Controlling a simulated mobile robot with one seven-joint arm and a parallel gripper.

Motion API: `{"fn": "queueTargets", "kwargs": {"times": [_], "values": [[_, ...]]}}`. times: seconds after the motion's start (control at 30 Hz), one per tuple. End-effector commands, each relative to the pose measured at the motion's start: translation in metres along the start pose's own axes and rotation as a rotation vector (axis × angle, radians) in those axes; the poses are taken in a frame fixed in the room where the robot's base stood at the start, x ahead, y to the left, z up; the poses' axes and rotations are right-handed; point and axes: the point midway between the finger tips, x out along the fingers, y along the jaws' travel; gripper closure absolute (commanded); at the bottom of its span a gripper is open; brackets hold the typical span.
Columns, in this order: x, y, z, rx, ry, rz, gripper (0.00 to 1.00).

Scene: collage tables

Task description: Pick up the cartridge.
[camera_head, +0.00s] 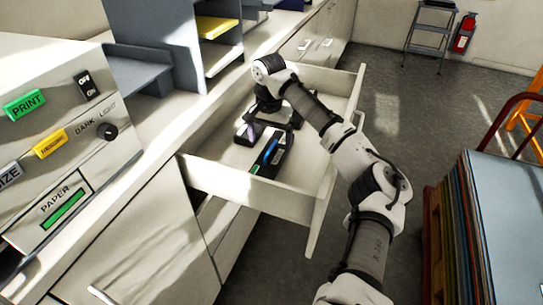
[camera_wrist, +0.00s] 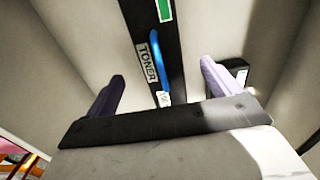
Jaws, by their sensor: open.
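A long black cartridge (camera_head: 270,157) with a blue strip and a green label lies in the open drawer (camera_head: 240,188). In the wrist view the cartridge (camera_wrist: 150,30) carries a TONER label and runs from the top edge down between my fingers, its lower end hidden behind the gripper body. My gripper (camera_wrist: 162,88) is open, one lavender finger on each side of the cartridge, with gaps on both sides. In the head view my gripper (camera_head: 268,130) points down into the drawer at the cartridge's far end. I cannot tell its height above the cartridge.
The drawer walls surround the work area. A control panel (camera_head: 60,150) stands left, and a stack of boards (camera_head: 480,210) stands right. Bare drawer floor lies around the cartridge.

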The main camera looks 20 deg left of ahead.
Motion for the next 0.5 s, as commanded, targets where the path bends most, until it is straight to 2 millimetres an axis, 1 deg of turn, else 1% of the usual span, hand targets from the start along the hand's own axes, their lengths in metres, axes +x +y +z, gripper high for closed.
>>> {"fn": "queueTargets", "kwargs": {"times": [0.1, 0.33, 0.5], "values": [[0.016, 0.0, 0.0, 0.001, -0.001, 0.0, 0.11], [0.03, 0.001, 0.0, 0.001, 0.0, 0.001, 0.11], [0.054, 0.002, 0.0, 0.001, 0.001, 0.002, 0.11]]}}
